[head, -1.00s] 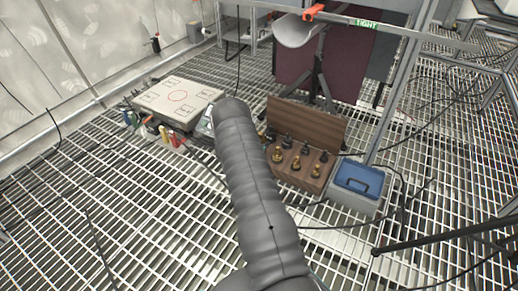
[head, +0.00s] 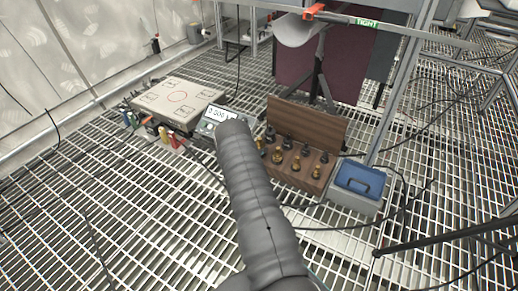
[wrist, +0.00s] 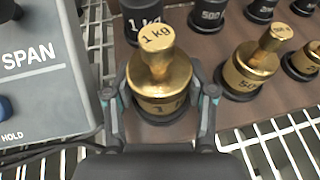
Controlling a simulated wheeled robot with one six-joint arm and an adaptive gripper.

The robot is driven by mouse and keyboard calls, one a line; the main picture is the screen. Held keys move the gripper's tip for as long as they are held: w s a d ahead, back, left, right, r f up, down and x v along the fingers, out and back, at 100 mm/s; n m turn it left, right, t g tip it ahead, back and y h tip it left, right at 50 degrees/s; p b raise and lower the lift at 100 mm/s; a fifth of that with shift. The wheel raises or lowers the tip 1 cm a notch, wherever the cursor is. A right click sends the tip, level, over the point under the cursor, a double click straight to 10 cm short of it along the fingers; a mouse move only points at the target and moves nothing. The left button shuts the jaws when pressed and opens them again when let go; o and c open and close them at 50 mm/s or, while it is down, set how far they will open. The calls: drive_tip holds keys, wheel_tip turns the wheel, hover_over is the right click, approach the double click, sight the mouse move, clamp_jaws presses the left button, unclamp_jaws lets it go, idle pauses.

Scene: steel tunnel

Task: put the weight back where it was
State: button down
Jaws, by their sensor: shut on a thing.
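In the wrist view a brass weight (wrist: 165,72) marked 1 kg stands upright between the two fingers of my gripper (wrist: 161,100). The fingers are shut on its wide lower body. It is over the near left end of the wooden weight box (wrist: 222,108), left of a brass weight marked 500 (wrist: 249,68).
A dark weight marked 1 kg (wrist: 146,20) stands just behind the held one. A scale display (head: 217,114) is left of the box, beside a pale platform (head: 172,103). A blue-lidded case (head: 358,181) stands right of the box. Cables cross the grating floor.

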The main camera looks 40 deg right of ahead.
drive_tip(key=shift+c, duration=1.9)
unclamp_jaws()
